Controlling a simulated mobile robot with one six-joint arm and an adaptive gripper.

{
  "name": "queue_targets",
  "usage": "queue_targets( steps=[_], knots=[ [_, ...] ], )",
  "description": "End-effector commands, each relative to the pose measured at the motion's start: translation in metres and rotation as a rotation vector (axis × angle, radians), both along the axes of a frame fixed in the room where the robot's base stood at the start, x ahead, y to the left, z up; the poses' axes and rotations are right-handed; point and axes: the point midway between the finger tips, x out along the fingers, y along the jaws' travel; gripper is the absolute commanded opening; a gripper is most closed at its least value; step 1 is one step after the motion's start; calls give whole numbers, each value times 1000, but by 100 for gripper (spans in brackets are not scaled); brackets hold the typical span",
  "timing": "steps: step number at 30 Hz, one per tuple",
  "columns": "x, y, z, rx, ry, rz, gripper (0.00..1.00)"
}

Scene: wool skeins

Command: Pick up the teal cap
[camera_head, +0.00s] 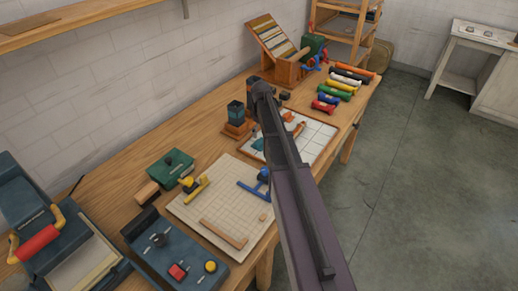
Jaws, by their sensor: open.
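A small teal piece (257,143), which looks like the teal cap, lies on the white gridded board (316,143) at its left side, close beside my arm. My arm covers part of that board, and the piece is too small to make out its shape. My gripper (262,91) is at the dark far end of the arm, above the table by the board's back left corner. It is open. Its fingertips are not clear, and I see nothing held in it.
A dark jar on a wooden base (236,116) stands left of my gripper. Several coloured rolls (338,90) lie at the back right. A beige gridded mat (220,205) with tools lies nearer. A tilted wooden rack (277,50) stands behind. The floor on the right (430,180) is clear.

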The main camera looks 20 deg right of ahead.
Motion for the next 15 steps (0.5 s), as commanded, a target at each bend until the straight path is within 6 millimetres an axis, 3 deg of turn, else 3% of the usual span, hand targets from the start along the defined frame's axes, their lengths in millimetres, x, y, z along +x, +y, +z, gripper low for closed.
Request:
queue_targets(
  steps=[4,15],
  knots=[
    [0,0,-11,0,0,0,100],
    [0,-1,-13,0,0,-1,100]
  ],
)
